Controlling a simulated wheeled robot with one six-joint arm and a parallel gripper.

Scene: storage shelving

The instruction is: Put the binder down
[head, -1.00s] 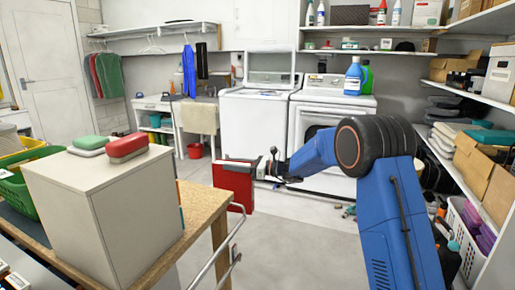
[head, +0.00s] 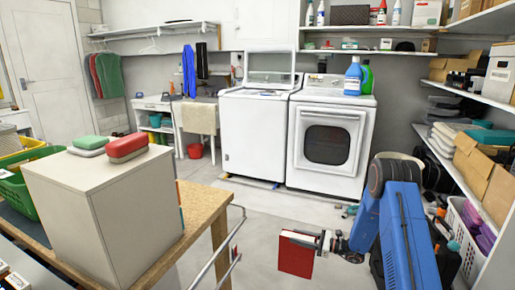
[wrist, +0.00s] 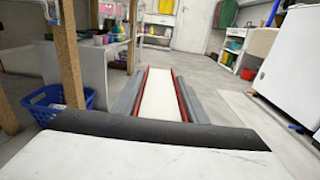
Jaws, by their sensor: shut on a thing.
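The red binder (head: 296,254) is held in my gripper (head: 320,241) low over the open floor, right of the wooden table in the head view. It hangs roughly upright, with its red cover facing the head camera. In the wrist view the binder (wrist: 160,97) shows its white pages between two red covers. The grey fingers of my gripper (wrist: 160,108) press on both sides of it. Whether the binder's lower edge touches anything cannot be told.
A wooden table (head: 207,203) with a beige cabinet (head: 105,205) stands at left. A washer (head: 253,135) and dryer (head: 327,150) are at the back. Shelves and a white basket (head: 466,235) line the right. A blue basket (wrist: 55,105) shows in the wrist view. The middle floor is clear.

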